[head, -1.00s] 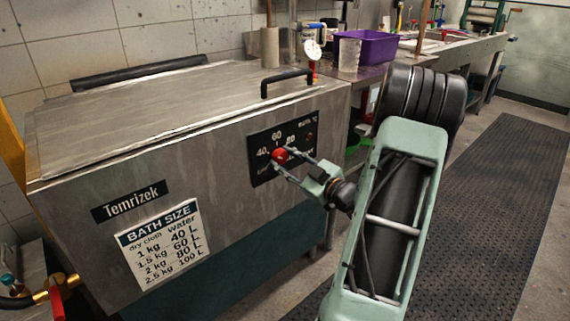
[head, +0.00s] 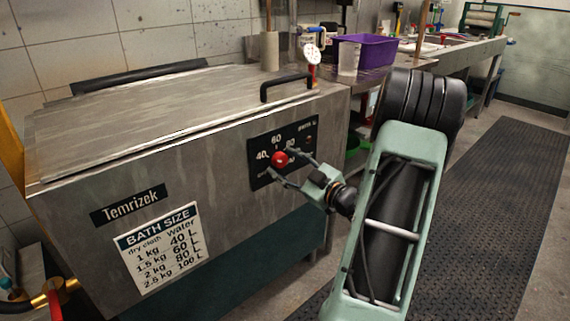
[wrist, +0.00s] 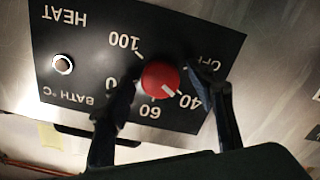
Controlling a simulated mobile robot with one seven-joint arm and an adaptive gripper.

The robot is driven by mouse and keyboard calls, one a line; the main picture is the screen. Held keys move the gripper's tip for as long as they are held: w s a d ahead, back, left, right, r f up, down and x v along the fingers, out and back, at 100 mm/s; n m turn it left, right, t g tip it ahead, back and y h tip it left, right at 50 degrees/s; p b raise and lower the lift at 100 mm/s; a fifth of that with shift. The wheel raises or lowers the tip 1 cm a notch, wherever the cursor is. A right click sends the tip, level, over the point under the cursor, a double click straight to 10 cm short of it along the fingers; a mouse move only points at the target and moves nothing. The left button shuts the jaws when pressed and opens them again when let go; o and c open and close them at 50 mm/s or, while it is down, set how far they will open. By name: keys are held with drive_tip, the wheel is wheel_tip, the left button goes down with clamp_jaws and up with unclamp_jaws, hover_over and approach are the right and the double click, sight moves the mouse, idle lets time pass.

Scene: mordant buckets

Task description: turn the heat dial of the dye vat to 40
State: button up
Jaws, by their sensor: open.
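The dye vat (head: 215,150) is a large steel tub with a lid, at the left of the head view. Its red heat dial (head: 280,158) sits on a black panel (head: 262,139) on the front. In the wrist view, which is upside down, the dial (wrist: 158,77) has a white mark that points at the 40. My gripper (head: 280,163) is open, with one finger on each side of the dial. In the wrist view both fingers stand apart from the dial. One finger partly hides the 80, and the other is close to the OFF and 40 labels.
A black lid handle (head: 287,83) is above the panel. A bench with a purple bin (head: 366,49) and a clear jug (head: 349,58) stands behind at the right. A black floor mat (head: 490,190) runs along the right, clear of objects.

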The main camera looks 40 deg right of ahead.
drive_tip(key=s, duration=1.1)
drive_tip(key=shift+s+d, duration=0.4)
drive_tip(key=shift+d, duration=0.05)
